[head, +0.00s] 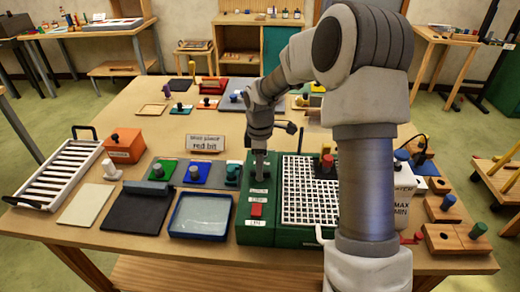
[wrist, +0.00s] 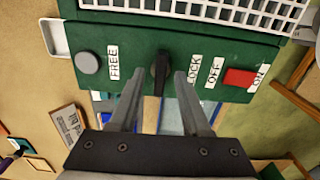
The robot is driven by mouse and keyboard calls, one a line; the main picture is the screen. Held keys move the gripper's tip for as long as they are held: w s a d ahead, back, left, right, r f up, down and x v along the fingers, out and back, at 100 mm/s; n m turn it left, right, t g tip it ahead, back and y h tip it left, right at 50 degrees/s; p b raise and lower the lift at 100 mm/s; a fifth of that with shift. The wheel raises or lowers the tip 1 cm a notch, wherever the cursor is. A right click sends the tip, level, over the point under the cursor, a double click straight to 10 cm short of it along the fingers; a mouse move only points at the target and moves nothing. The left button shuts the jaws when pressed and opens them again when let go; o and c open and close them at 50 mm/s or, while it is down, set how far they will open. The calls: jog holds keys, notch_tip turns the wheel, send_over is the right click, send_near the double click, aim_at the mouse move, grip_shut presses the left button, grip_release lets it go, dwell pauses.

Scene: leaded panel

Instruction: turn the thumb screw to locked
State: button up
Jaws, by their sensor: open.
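The thumb screw (wrist: 160,70) is a dark knob on the green panel of the grinder-like machine in the wrist view. It sits between the FREE label (wrist: 112,62) and the LOCK label (wrist: 193,70). Its ridge looks upright in the picture, toward neither label; its exact setting is hard to tell. My gripper (wrist: 160,76) is open, with one fingertip on each side of the screw and gaps visible. In the head view my gripper (head: 259,165) points down over the green machine (head: 257,235) and hides the screw.
A grey round knob (wrist: 88,63) is left of FREE. A red switch (wrist: 240,77) lies between OFF and ON. The white grid (head: 308,205) adjoins the panel.

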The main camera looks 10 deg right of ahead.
notch_tip(320, 180, up, 17)
dwell(0.4)
jog(key=s+r+m+t+h, duration=0.1)
jog(key=s+r+m, duration=0.25)
jog(key=s, duration=0.35)
jog(key=s+r+m+t, duration=0.2)
jog(key=s+r+m, duration=0.15)
jog(key=s, duration=0.35)
jog(key=s+f+m+t+y, duration=0.1)
jog(key=s+f+m+t, duration=0.1)
jog(key=s+m, duration=0.5)
jog(key=s+f, duration=0.1)
jog(key=s, duration=0.5)
jog(key=shift+f+m+t, duration=0.25)
jog(key=shift+m+t, duration=0.05)
jog(key=shift+m, duration=0.1)
